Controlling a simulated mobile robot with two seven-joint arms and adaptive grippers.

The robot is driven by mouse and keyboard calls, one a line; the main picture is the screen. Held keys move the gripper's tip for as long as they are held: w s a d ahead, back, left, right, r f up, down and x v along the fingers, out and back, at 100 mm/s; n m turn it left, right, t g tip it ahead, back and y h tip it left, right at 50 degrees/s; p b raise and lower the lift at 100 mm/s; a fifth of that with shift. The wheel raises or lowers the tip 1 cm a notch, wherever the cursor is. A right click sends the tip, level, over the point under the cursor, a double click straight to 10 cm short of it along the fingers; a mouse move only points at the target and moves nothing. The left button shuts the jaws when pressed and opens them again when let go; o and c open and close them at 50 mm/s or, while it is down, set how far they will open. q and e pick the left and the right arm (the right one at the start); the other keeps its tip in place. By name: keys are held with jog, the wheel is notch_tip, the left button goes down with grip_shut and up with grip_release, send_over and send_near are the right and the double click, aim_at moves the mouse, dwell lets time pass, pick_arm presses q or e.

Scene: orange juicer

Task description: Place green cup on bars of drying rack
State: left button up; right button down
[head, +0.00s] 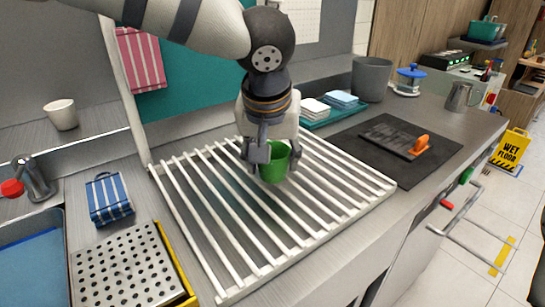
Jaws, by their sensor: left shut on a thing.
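The green cup (274,165) is in the head view near the middle, upright. My left gripper (265,160) comes down from above and is shut on the cup, with a finger at the cup's left wall. The white drying rack (205,210) with its parallel bars lies flat on the counter beneath the cup. The cup's lower end shows against the bars; I cannot tell whether it touches them. My right gripper is not in view.
To the right are a teal tray (330,115) with folded cloths, a grey bin (371,78) and a black mat (400,150). A perforated metal tray (125,270) and a striped blue cloth (109,199) are left. The rack's other bars are clear.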

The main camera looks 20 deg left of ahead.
pick_arm(q)
jog(key=shift+f, duration=0.15)
jog(key=o, duration=1.1)
jog(key=shift+o, duration=0.2)
jog(key=v, duration=1.2)
